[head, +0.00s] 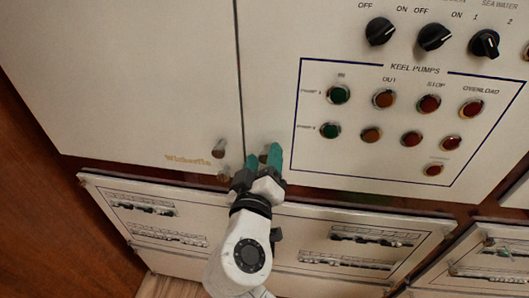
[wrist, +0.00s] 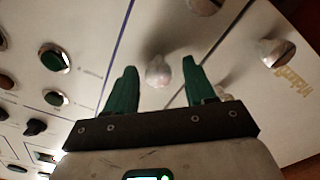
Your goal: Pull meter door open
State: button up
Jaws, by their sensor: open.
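Two pale cabinet doors meet at a dark vertical seam in the head view. The left door (head: 130,80) is plain with gold lettering; the right door (head: 275,40) carries the KEEL PUMPS controls. I cannot tell which is the meter door. My gripper (head: 263,160) is open at the lower corner of the right door, beside the seam. It also shows in the wrist view (wrist: 160,82), with a round metal knob (wrist: 158,72) between its green fingers, apart from both. This knob is mostly hidden by the fingers in the head view.
Other metal knobs (head: 218,148) sit on the left door by the seam. Below is a white panel (head: 290,225) with rows of breakers. Pump buttons (head: 384,98) and black rotary switches (head: 433,37) are to the right. A brown wall (head: 40,190) stands at left.

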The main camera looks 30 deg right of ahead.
jog(key=shift+w+d, duration=0.45)
jog(key=shift+w, duration=0.05)
jog(key=shift+c, duration=0.4)
grip_shut()
